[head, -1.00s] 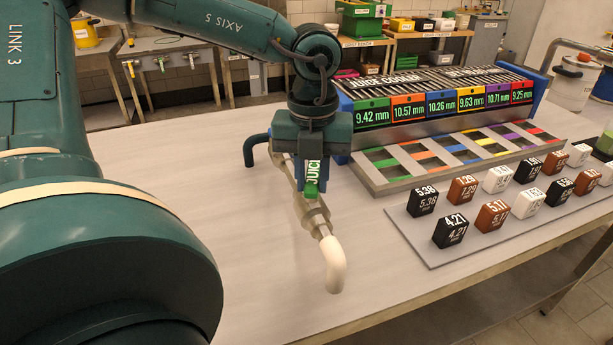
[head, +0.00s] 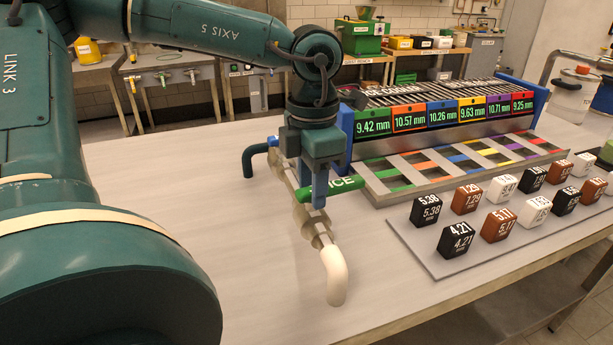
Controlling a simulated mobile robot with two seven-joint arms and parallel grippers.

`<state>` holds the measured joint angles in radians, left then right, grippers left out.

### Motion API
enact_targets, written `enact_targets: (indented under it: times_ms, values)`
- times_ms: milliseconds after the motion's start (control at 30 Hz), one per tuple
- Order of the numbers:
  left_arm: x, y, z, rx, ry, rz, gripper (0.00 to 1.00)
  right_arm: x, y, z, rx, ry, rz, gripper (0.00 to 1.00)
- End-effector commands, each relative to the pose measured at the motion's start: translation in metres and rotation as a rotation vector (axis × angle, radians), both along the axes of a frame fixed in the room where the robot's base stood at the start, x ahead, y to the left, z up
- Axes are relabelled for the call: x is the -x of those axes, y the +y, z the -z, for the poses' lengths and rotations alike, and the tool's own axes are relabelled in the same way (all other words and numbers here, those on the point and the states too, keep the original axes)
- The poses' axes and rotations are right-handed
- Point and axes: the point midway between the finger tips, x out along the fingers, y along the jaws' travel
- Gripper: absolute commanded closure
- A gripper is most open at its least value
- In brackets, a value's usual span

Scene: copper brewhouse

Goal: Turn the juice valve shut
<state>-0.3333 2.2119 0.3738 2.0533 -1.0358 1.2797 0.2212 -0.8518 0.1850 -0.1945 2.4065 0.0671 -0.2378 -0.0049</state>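The juice valve is a metal valve body (head: 311,223) on a short pipe on the table, with a dark bent end (head: 251,160) at the back and a cream bent spout (head: 335,275) at the front. Its green handle (head: 346,187) points right, across the pipe; the letters "ICE" show. My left gripper (head: 319,190) points down and is shut on the handle, one blue finger in front of it hiding the first letters. The far finger is mostly hidden. My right gripper is not in view.
Right of the valve stands a rack with coloured size labels (head: 409,119) and coloured slots. A grey board (head: 425,248) with several numbered cubes lies in front of it. The table (head: 190,215) is bare left of the valve.

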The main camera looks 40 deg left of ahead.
Motion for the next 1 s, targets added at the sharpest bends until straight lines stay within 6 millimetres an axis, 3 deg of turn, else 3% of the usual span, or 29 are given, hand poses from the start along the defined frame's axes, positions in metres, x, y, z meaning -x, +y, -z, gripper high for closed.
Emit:
enact_targets:
  times_ms: [267, 800, 1000]
  values:
    - [0.0, 0.0, -0.002, -0.001, 0.0, -0.002, 0.63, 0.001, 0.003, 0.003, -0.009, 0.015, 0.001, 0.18]
    - [0.0, 0.0, -0.06, -0.001, -0.001, -0.004, 0.63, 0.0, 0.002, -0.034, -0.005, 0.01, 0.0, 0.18]
    - [0.0, 0.0, -0.06, -0.001, 0.0, -0.003, 0.63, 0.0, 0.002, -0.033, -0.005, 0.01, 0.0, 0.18]
